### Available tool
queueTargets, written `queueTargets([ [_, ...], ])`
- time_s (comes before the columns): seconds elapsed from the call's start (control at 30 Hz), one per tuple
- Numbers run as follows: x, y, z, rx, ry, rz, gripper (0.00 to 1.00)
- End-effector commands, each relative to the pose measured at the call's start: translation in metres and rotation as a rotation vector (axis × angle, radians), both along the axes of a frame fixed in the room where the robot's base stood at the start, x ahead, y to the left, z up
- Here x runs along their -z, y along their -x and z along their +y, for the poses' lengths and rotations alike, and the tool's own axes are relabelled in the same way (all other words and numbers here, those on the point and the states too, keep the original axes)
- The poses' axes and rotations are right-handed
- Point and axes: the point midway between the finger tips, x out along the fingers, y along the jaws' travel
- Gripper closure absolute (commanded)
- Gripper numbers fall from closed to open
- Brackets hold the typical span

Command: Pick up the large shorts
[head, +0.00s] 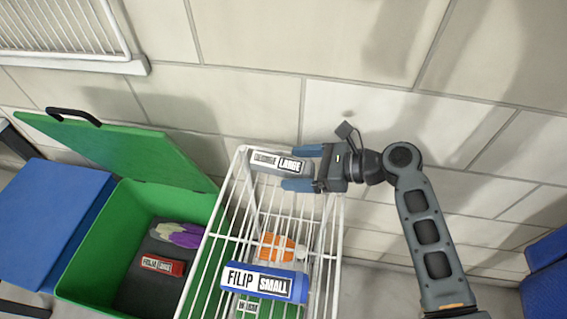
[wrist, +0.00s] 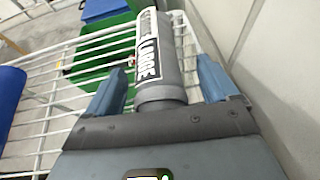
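A grey rolled bundle labelled "LARGE" (head: 280,162) lies at the far end of the white wire shelf; I take it for the large shorts. In the wrist view the same grey roll (wrist: 160,65) runs between my gripper's two blue fingers. My gripper (head: 302,168) is open around the near end of the roll. In the wrist view a gap shows between each finger and the roll (wrist: 160,95). The first word on its label is too small to read.
An open green bin (head: 90,245) with a red pack (head: 162,265) and a purple item (head: 180,235) stands left. A tiled wall (head: 400,125) stands close behind.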

Motion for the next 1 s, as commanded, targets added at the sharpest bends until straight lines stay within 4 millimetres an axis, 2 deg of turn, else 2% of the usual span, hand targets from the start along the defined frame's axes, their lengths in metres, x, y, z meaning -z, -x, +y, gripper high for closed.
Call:
queueTargets([
  [0.07,-0.0002,-0.0001,-0.0002,0.0,0.0,0.0,0.21],
  [0.6,-0.0003,0.0,-0.0004,0.0,0.0,0.0,0.72],
  [1.0,-0.0076,-0.0002,-0.0003,-0.001,-0.001,-0.002,0.74],
])
